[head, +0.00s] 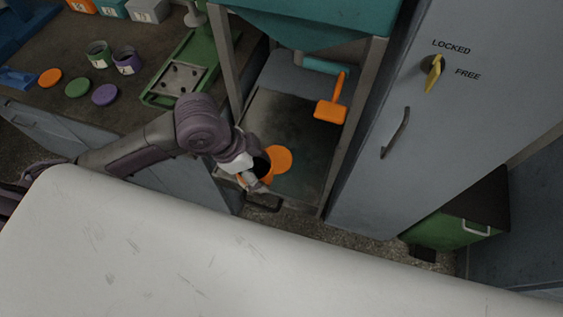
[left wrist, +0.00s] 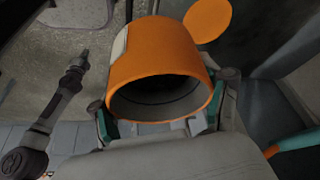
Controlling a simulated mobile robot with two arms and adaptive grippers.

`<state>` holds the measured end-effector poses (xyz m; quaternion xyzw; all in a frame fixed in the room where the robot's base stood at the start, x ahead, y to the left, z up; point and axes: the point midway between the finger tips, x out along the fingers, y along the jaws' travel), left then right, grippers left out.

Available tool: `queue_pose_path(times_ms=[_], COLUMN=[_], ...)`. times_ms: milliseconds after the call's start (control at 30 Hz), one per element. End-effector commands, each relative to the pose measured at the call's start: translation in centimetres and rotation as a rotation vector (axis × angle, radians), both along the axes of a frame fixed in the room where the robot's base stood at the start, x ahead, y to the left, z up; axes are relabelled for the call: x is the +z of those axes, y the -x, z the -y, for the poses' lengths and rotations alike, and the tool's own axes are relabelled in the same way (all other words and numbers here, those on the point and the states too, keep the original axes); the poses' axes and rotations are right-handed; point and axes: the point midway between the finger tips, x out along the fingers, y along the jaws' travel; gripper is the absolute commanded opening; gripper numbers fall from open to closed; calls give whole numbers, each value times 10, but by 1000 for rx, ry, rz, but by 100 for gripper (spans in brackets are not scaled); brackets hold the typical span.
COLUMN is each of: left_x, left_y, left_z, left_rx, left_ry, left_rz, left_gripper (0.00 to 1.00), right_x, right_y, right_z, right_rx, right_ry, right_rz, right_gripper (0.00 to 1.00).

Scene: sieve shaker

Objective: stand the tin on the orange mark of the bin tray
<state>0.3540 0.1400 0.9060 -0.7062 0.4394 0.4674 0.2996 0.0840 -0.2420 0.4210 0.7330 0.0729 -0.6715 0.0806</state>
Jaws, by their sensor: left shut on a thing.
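The orange tin (head: 262,166) has a dark open mouth and a pale label patch on its side. In the left wrist view the tin (left wrist: 160,55) sits between the fingers of my left gripper (left wrist: 160,117), mouth facing the camera. My left gripper (head: 252,177) is shut on it, at the front of the bin tray (head: 300,185). The round orange mark (head: 283,158) lies just right of the tin, partly covered by it in the head view; it also shows in the left wrist view (left wrist: 208,18). I cannot tell whether the tin touches the tray. My right gripper is not seen.
An orange-and-teal tool (head: 331,108) lies at the tray's back right. Frame posts stand on both sides, under a teal hopper (head: 310,25). A grey cabinet (head: 440,120) stands to the right. Green and purple tins (head: 126,61) and coloured discs (head: 77,87) are on the left bench.

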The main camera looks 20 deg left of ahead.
Motion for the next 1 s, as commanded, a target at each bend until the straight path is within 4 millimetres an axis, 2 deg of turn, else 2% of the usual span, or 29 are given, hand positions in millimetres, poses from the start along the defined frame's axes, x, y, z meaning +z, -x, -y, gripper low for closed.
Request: queue_pose_path(times_ms=[167, 367, 500, 633, 867, 1000], left_x=[-6, -30, -49, -62, -76, -98], left_y=[-7, -48, -79, -100, -111, -110], left_z=[-1, 7, 11, 14, 16, 15], left_rx=[-88, -88, -88, -89, -89, -88], left_ry=[1, 3, 3, 2, 1, 0], left_rz=[-8, -12, -11, -11, -12, -15], left_gripper=[39, 39, 39, 39, 39, 39], right_x=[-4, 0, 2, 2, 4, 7], right_y=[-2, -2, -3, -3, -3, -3], right_z=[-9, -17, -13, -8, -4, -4], right_rx=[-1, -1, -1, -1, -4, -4], right_ry=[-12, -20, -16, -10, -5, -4], right_rz=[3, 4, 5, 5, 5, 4], right_gripper=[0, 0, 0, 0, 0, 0])
